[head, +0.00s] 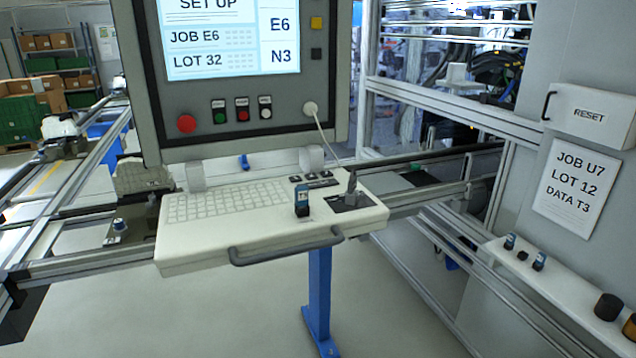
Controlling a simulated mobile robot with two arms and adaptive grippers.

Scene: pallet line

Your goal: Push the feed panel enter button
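The panel (140,60) hangs at upper centre, with a lit screen (225,35) reading SET UP, JOB E6, LOT 32, E6 and N3. Below the screen are a round red button (187,123), a small green button (220,117), a small red button (243,115) and a small pale button (265,113). Their labels are too small to read, and I cannot tell which button is enter. Neither of my grippers is in view.
A white console (200,240) with keyboard (225,201), joystick (351,187) and front handle (285,250) juts out under the panel. A white cable hangs from a pale plug (310,108). A RESET box (590,118) and a JOB U7 sheet (572,188) are at right. Floor is clear in front.

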